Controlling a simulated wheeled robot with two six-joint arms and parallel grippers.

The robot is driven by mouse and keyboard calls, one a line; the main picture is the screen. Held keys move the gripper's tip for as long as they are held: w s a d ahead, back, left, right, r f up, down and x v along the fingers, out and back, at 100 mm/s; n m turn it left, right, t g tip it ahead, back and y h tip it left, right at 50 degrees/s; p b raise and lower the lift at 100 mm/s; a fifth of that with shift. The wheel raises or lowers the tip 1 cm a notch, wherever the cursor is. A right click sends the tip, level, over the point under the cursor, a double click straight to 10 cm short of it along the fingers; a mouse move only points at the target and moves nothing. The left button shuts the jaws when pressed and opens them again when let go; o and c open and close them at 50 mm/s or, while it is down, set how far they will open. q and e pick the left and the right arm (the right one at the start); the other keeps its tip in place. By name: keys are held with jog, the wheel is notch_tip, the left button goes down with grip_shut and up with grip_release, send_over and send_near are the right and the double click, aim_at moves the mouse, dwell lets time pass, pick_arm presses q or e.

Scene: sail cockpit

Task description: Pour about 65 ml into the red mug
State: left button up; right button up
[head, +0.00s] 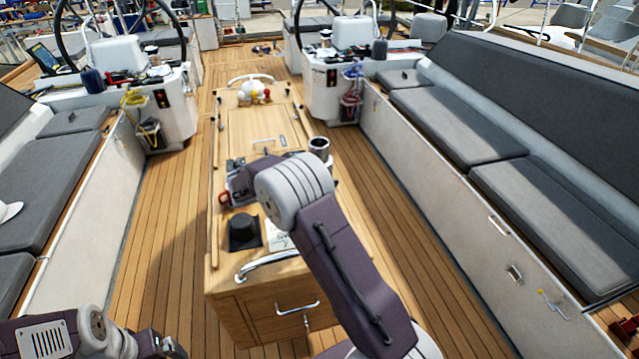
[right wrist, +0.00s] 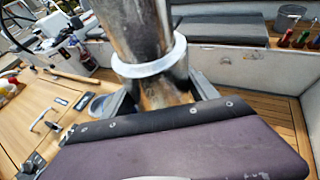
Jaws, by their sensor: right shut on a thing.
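A steel cylindrical flask (head: 319,147) with a dark top shows beyond my right wrist, near the table's right edge. In the right wrist view the flask (right wrist: 138,32) has a pale ring and stands between the fingers of my right gripper (right wrist: 150,95), which is shut on it. A small red part, which may be the red mug (head: 224,198), shows at the table's left side. It is partly covered, and I cannot see inside it. My left gripper (head: 165,347) is at the bottom left, cut off by the frame.
The wooden cockpit table (head: 245,120) runs down the middle. Grey-cushioned benches (head: 450,125) flank the open floor.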

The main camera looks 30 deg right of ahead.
jog(key=shift+r, duration=0.35)
